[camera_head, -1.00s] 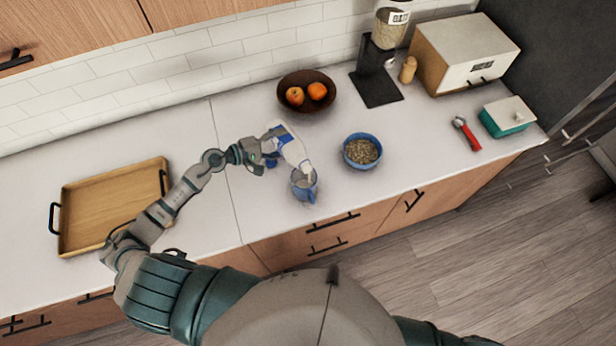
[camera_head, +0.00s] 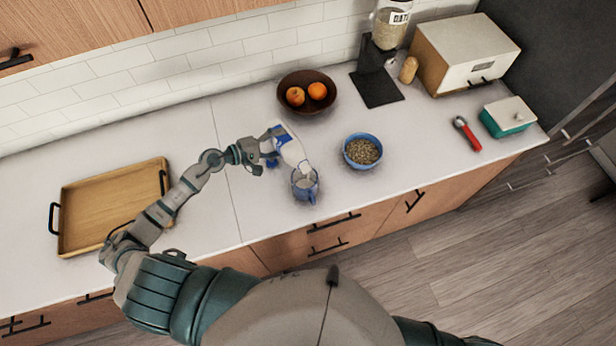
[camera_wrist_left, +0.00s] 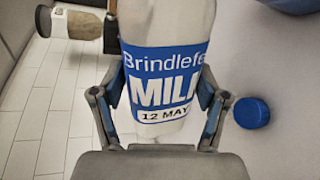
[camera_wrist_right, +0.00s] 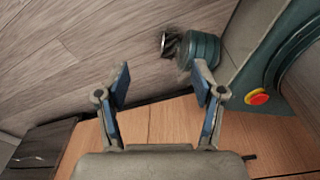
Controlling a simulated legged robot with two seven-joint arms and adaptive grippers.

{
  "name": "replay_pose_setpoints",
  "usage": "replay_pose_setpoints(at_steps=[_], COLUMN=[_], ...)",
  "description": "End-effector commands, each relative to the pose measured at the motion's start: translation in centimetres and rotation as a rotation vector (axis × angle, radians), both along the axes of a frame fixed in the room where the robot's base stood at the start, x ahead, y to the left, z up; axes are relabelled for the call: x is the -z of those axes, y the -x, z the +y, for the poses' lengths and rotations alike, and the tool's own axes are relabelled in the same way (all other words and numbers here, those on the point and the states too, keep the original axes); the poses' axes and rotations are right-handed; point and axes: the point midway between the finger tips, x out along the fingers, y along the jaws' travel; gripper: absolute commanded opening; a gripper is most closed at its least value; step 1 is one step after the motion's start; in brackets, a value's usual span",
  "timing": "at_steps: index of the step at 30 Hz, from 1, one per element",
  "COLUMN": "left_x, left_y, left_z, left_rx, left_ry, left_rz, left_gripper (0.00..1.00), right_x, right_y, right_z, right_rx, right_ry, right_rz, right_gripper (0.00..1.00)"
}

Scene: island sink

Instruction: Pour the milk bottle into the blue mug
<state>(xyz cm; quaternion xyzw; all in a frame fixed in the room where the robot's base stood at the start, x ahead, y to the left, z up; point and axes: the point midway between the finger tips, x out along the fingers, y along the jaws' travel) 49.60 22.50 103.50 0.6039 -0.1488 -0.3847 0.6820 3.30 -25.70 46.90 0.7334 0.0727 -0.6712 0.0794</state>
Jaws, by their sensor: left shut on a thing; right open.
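The milk bottle (camera_head: 290,150) is white with a blue label and is tilted, its mouth down at the rim of the blue mug. My left gripper (camera_head: 262,158) is shut on it; in the left wrist view the fingers hold both sides of the bottle (camera_wrist_left: 165,85) at the label. The blue mug (camera_head: 306,190) stands upright on the counter with something pale inside. Whether milk is flowing I cannot make out. My right gripper (camera_wrist_right: 165,85) is open and empty in the right wrist view, beside the counter front and above the floor.
A blue bowl of grain or oats (camera_head: 362,151) stands just right of the mug. A brown fruit bowl (camera_head: 306,108) is behind. A loose blue cap (camera_wrist_left: 252,112) lies near the bottle in the left wrist view. A wooden tray (camera_head: 110,208) lies at left.

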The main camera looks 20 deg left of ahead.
Motion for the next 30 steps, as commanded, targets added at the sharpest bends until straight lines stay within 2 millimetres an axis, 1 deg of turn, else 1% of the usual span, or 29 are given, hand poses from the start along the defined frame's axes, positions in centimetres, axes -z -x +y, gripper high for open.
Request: replay_pose_setpoints(at_steps=[3,6,11,13,16,21,26,30], left_x=[0.1,0.2,0.0,0.0,-0.2,-0.2,0.0,0.0], left_y=[0.0,0.0,0.0,-0.1,0.0,0.0,0.0,0.0], left_z=[0.4,0.4,-0.5,-0.6,-1.1,-1.2,-0.2,0.0], left_rx=[-0.002,-0.001,0.002,0.000,0.002,0.000,-0.002,-0.001], left_ry=[0.015,0.014,-0.007,-0.013,-0.021,-0.008,-0.005,-0.009], left_rz=[0.009,0.008,-0.006,-0.009,-0.013,0.000,-0.004,-0.011], left_gripper=[0.39,0.39,0.39,0.39,0.39,0.39,0.39,0.39], right_x=[-0.1,0.0,0.1,0.1,0.0,-0.2,0.1,0.2], right_y=[0.0,0.0,0.0,0.1,0.1,0.1,0.0,0.0], right_z=[-0.4,-0.2,1.2,1.9,2.3,1.7,0.7,0.0], right_rx=[-0.001,0.000,0.003,0.002,0.001,-0.002,-0.002,0.000], right_ry=[0.004,0.002,-0.014,-0.023,-0.027,-0.020,-0.008,0.000], right_rz=[0.000,0.001,0.001,0.001,0.001,0.000,0.001,0.001], right_gripper=[0.68,0.68,0.68,0.68,0.68,0.68,0.68,0.68])
